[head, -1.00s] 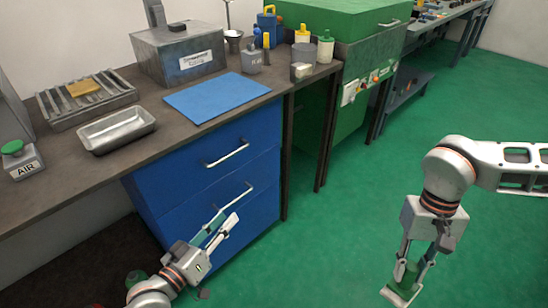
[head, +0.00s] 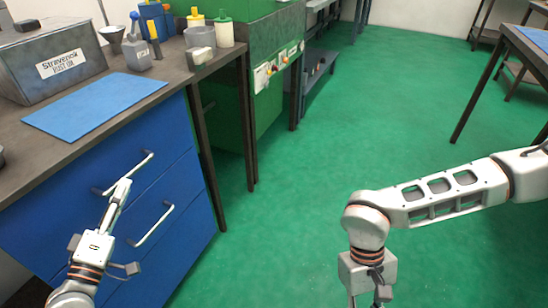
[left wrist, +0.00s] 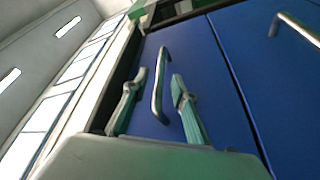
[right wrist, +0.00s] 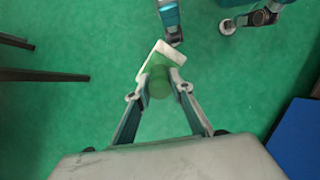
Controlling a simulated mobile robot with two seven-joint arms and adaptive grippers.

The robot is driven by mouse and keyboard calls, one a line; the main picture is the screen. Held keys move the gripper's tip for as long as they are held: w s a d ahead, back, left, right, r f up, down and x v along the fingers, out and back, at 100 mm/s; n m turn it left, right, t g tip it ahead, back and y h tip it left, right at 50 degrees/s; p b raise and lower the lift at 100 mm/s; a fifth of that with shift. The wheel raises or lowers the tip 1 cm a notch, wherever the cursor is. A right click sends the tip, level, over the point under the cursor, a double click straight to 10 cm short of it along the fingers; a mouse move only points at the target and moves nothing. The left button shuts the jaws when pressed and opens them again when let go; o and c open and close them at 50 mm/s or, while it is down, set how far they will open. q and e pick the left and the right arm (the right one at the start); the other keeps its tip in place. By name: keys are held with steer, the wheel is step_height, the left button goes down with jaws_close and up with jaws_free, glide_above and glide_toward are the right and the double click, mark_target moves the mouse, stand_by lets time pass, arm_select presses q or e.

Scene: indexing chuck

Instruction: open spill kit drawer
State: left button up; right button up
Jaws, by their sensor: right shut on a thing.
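A blue drawer cabinet (head: 185,160) under the bench has an upper bar handle (head: 140,166) and a lower bar handle (head: 152,226). No label shows which drawer is the spill kit one. My left gripper (head: 122,186) is at the upper handle. In the left wrist view its open fingers stand on either side of a handle (left wrist: 161,75), with gaps visible. The drawer fronts look closed. My right gripper (right wrist: 160,82) is shut on a green cylindrical object (right wrist: 158,80) with a pale flat piece (right wrist: 163,58) at its end, held over the floor.
The bench top (head: 80,145) carries a blue mat (head: 95,104), a grey labelled box (head: 50,60) and several small bottles. A green machine (head: 265,60) stands beyond the cabinet. The green floor between is open. Another table (head: 525,45) is at the far right.

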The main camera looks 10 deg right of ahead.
mark_target(133, 171)
arm_select(q)
steer(key=x, duration=0.6)
steer(key=shift+w+d, duration=0.15)
steer(key=shift+w, duration=0.2)
jaws_close()
